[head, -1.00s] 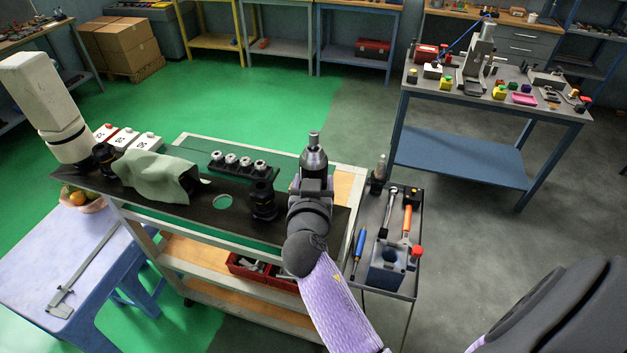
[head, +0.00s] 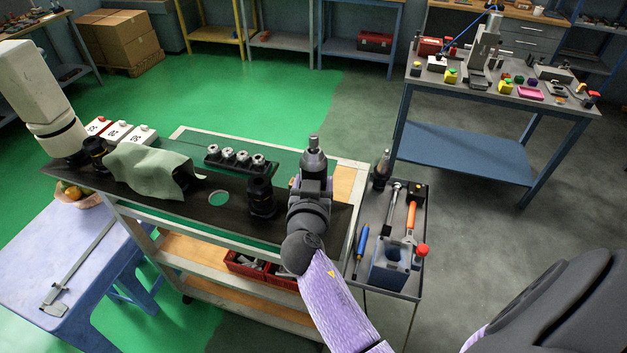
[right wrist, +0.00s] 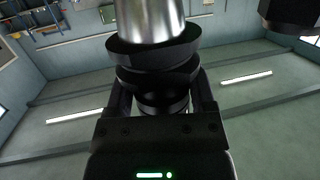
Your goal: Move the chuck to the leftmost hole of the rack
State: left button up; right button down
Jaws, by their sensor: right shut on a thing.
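The chuck (head: 314,158) is dark with a silver tip. It is upright in my right gripper (head: 310,186), above the right part of the black rack (head: 228,212). In the right wrist view the gripper (right wrist: 160,105) is shut on the chuck's dark flanged part, and its silver body (right wrist: 150,20) fills the top. The rack is a long black plank on the cart. An empty round hole (head: 218,197) shows green near its middle. A black holder (head: 262,198) stands just right of that hole. A green cloth (head: 145,170) covers much of the left part, hiding what lies beneath. My left gripper is not in view.
A black holder (head: 96,153) stands at the rack's left end, beside a white column (head: 40,100). Behind the rack are a block of small collets (head: 240,160) and white boxes (head: 118,132). A tool tray (head: 370,225) adjoins the cart's right side.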

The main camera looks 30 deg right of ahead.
jog(key=shift+w+f+b, duration=0.1)
jog(key=shift+f+b, duration=1.85)
jog(key=shift+f, duration=0.8)
jog(key=shift+f+b, duration=0.95)
jog(key=shift+b, duration=0.15)
jog(key=shift+f+b, duration=0.25)
jog(key=shift+b, duration=0.15)
grip_release()
jog(key=shift+f, duration=0.15)
